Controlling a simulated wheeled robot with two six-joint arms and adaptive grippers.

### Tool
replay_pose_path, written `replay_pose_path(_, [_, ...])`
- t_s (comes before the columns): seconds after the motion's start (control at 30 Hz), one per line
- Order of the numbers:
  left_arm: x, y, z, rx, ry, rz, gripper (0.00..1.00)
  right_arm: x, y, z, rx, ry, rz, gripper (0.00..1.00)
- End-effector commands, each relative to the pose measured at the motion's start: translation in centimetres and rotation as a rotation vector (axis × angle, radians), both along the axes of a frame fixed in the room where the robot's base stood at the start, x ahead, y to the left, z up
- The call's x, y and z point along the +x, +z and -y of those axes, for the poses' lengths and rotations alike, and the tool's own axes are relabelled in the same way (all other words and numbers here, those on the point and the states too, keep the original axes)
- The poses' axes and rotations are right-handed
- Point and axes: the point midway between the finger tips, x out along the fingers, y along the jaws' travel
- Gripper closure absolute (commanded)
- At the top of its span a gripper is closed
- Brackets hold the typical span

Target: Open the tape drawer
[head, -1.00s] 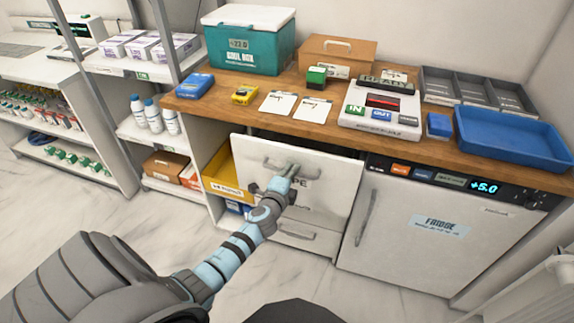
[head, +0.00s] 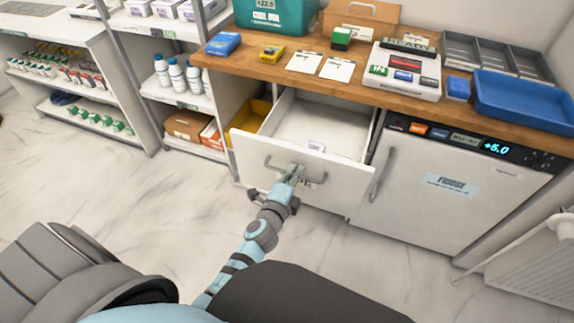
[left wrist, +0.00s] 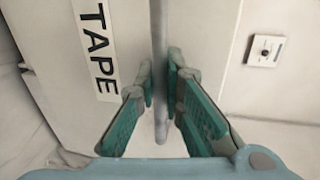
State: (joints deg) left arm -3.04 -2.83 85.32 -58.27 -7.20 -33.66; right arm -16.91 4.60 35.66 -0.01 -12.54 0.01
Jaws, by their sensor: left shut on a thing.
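The tape drawer (head: 235,148) is white and stands pulled out from under the wooden counter, with its inside showing. A small white label-like item (head: 316,146) lies at its front inside edge. My left gripper (head: 291,172) is shut on the drawer's handle (head: 318,181) in the head view. In the left wrist view the grey handle bar (left wrist: 159,70) stands between the green fingers of my left gripper (left wrist: 161,90), beside the "TAPE" label (left wrist: 94,45). My right gripper is not in view.
The fridge (head: 425,190) is shut, right of the drawer. A yellow bin (head: 252,116) sits left of it. The wooden counter (head: 375,93) above holds cards, a label device and a blue tray (head: 520,101). The floor in front is clear.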

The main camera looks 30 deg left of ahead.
Motion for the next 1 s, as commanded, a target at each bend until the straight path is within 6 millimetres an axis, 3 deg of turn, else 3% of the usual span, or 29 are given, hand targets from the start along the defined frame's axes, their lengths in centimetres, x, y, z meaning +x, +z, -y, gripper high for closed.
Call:
replay_pose_path(0.37, [-0.1, 0.1, 0.4, 0.001, -0.009, 0.003, 1.0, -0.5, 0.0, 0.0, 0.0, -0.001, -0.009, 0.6])
replay_pose_path(0.4, [-0.1, 0.1, 0.4, 0.001, -0.009, 0.003, 0.9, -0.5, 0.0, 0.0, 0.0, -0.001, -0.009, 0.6])
replay_pose_path(0.53, [-0.1, 0.0, 0.3, 0.001, -0.008, 0.002, 0.7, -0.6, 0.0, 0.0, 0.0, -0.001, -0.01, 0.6])
replay_pose_path(0.87, [-0.5, 0.0, 0.2, 0.0, -0.005, 0.001, 0.7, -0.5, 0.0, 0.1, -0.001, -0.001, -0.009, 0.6])
replay_pose_path(1.0, [-2.8, 0.4, 0.5, -0.002, -0.004, -0.001, 0.7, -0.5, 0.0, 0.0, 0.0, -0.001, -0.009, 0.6])
